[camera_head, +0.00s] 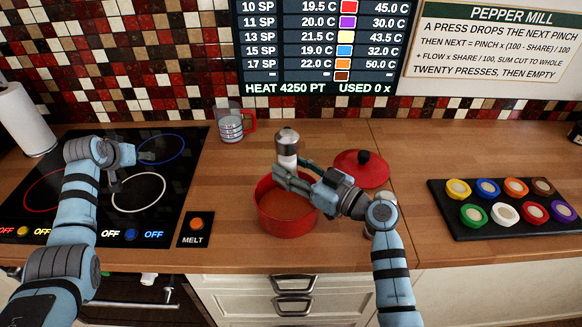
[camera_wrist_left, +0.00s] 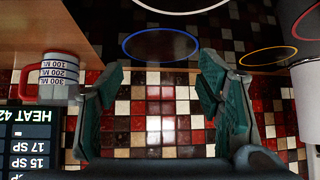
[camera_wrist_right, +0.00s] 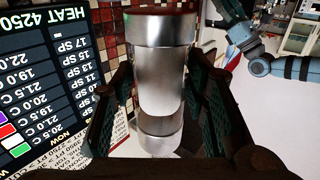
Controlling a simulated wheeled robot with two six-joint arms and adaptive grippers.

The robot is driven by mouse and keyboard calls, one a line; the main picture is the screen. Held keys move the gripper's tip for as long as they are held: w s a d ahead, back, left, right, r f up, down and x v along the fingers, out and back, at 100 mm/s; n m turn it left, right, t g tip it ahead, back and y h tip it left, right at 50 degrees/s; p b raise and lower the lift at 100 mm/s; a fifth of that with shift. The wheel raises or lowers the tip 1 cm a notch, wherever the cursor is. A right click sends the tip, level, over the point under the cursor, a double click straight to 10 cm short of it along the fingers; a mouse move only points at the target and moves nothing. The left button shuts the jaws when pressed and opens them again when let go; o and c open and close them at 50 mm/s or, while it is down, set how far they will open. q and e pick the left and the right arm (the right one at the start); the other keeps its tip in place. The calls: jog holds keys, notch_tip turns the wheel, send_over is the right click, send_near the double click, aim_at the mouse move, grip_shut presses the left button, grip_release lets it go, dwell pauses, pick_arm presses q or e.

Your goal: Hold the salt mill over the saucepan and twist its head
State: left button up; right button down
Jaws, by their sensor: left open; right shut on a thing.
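The salt mill (camera_head: 288,143), a silver cylinder with a dark top, is upright above the back part of the red saucepan (camera_head: 287,222). My right gripper (camera_head: 283,172) is shut on the mill. In the right wrist view the shiny mill (camera_wrist_right: 160,85) stands between the fingers. The saucepan holds a flat reddish-brown content, partly hidden by my right gripper. My left gripper (camera_head: 146,158) is over the black cooktop, apart from the mill and saucepan. In the left wrist view its fingers (camera_wrist_left: 160,85) are wide apart with nothing between them.
A measuring jug (camera_head: 229,127) stands behind, left of the mill. A red lid (camera_head: 361,168) lies right of the saucepan. A pale object (camera_head: 385,197) is mostly hidden by my right arm. A melt button (camera_head: 196,226), cooktop (camera_head: 112,222) and dark tray (camera_head: 448,216) of coloured cups flank the area.

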pick_arm(q)
jog(key=w+d+r+m+h, duration=0.25)
jog(key=d+r, duration=0.35)
jog(key=d, duration=0.6)
notch_tip(320, 180, up, 17)
jog(key=m+g, duration=0.5)
jog(key=g, duration=0.1)
send_over(285, 134)
jog(key=shift+d+f+h, duration=0.2)
jog(key=shift+d+h, duration=0.05)
jog(key=shift+h, duration=0.1)
jog(key=shift+s+f, duration=0.15)
notch_tip(285, 134, down, 9)
jog(key=shift+a+r, duration=0.1)
jog(key=shift+r, duration=0.05)
jog(key=shift+w, duration=0.2)
